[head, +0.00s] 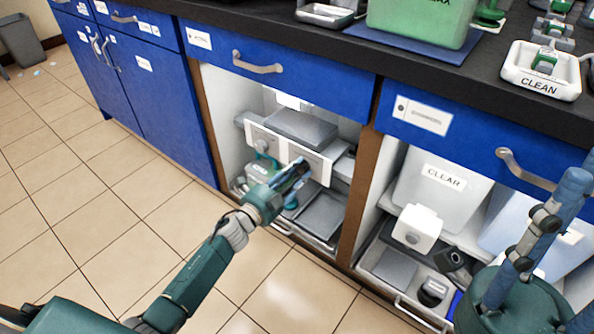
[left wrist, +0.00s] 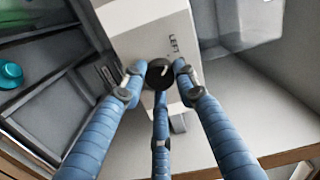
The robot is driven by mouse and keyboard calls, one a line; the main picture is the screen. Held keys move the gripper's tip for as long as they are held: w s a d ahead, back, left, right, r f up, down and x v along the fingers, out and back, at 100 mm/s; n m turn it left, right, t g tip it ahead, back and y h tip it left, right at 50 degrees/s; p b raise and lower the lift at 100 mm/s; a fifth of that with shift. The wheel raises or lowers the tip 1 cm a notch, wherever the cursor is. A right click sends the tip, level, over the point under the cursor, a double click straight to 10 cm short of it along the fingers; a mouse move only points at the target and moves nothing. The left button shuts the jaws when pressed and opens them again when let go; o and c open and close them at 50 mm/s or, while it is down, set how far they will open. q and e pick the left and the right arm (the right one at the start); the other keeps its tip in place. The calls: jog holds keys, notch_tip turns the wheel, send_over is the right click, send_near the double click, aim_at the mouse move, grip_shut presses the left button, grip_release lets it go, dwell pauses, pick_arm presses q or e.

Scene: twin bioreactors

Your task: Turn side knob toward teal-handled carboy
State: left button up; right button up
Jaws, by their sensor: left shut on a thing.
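My left gripper (head: 298,172) reaches into the open left cabinet bay, in front of a white box (head: 316,160). In the left wrist view, the blue fingers (left wrist: 160,78) close around a round black knob (left wrist: 160,73) on the white box face (left wrist: 152,42), which is marked LEFT. The fingers hide part of the knob. A pale container with teal parts (head: 257,172) stands left of the gripper in the bay. A teal round piece (left wrist: 9,75) shows at the left edge of the wrist view. My right gripper (head: 540,235) is at the lower right; its fingertips are not clear.
A wooden post (head: 362,185) divides the bays. The right bay holds a bin marked CLEAR (head: 437,187), a white box (head: 417,228) and a pull-out tray (head: 420,309). Blue drawers with handles (head: 258,64) overhang the bays.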

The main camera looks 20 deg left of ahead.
pick_arm(q)
jog(key=shift+s+d+f, duration=0.1)
jog(key=shift+s+d, duration=0.05)
jog(key=shift+d, duration=0.2)
jog(key=o, duration=1.1)
jog(key=shift+o, duration=0.2)
jog(key=shift+a, duration=0.1)
jog(key=v, duration=1.2)
